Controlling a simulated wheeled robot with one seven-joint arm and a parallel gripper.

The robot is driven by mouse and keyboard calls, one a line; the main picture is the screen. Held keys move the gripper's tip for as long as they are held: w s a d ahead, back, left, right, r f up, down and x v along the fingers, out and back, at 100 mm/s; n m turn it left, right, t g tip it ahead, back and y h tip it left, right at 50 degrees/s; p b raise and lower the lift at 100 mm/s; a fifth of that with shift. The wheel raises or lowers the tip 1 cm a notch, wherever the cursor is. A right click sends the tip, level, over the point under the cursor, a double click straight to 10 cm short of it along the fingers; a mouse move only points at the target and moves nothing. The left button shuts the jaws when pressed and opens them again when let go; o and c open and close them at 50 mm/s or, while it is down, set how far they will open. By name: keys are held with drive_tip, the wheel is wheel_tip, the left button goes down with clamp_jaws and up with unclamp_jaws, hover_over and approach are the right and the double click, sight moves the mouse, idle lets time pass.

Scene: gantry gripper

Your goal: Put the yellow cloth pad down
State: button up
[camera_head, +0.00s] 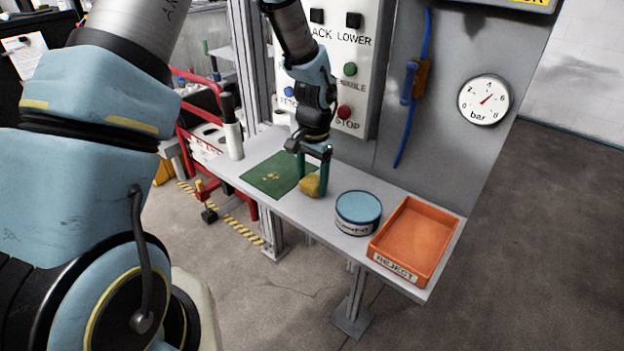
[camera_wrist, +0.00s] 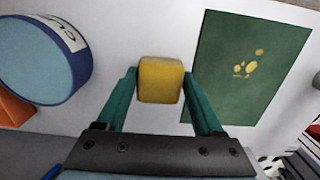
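The yellow cloth pad (camera_head: 310,187) is a small rounded block. My gripper (camera_head: 313,165) points down over the grey shelf with its green fingers on either side of the pad. In the wrist view the pad (camera_wrist: 160,80) sits between the two fingertips (camera_wrist: 160,76), which appear to press on its sides. The pad is beside the right edge of the green mat (camera_head: 262,185), near the shelf's front edge. Whether its underside touches the shelf cannot be told. The mat (camera_wrist: 235,100) carries several small yellow spots.
A round blue-lidded tin (camera_head: 358,212) stands right of the pad, then an orange REJECT tray (camera_head: 412,240), which looks empty. A white bottle (camera_head: 234,138) stands at the shelf's left end. A button panel (camera_head: 345,75) and gauge (camera_head: 485,99) are behind.

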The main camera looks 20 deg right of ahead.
sight(314, 180)
drive_tip(key=o, duration=0.4)
drive_tip(key=shift+r, duration=0.15)
wheel_tip(314, 180, up, 12)
drive_tip(key=b, duration=0.3)
drive_tip(key=s+a+n+t, duration=0.1)
drive_tip(key=a+n, duration=0.9)
drive_tip(key=a, duration=2)
drive_tip(key=s, duration=0.2)
drive_tip(key=shift+s+f+n+t+h, duration=0.4)
